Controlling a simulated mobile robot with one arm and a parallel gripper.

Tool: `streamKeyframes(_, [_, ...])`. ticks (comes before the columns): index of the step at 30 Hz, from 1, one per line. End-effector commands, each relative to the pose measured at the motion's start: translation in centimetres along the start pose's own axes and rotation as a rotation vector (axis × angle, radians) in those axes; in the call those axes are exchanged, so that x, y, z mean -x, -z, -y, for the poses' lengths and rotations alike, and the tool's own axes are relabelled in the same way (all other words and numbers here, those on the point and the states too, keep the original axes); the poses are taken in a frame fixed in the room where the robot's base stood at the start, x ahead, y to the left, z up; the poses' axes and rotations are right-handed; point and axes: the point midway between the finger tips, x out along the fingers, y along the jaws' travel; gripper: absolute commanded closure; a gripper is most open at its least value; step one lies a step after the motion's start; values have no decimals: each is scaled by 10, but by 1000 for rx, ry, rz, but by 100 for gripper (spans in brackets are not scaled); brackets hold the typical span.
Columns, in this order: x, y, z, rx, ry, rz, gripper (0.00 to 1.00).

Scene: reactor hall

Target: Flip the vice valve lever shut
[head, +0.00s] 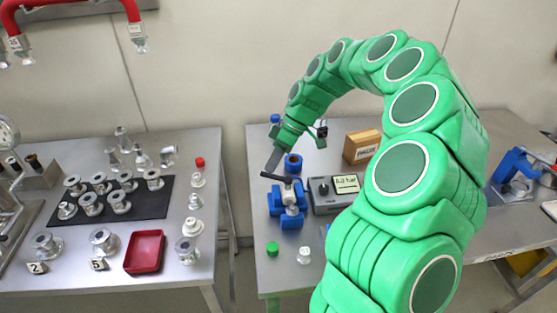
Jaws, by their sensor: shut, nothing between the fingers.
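A blue vice (289,203) stands on the right-hand steel table and holds a metal valve body. The valve's black lever (276,177) sticks out to the left from the top, roughly level. My gripper (272,168) is at the end of my green arm, pointing down just above the lever. Its fingers are shut with nothing between them. The fingertips look close to the lever, but I cannot tell whether they touch it.
The left table holds fittings and a red tray (144,252).

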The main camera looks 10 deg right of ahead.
Motion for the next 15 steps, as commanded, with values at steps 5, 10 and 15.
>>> streamKeyframes(5, [-4, 4, 6, 116, 52, 55, 100])
streamKeyframes(10, [-7, 6, 11, 204, 92, 98, 100])
streamKeyframes(15, [-9, 7, 16, 198, 88, 92, 100])
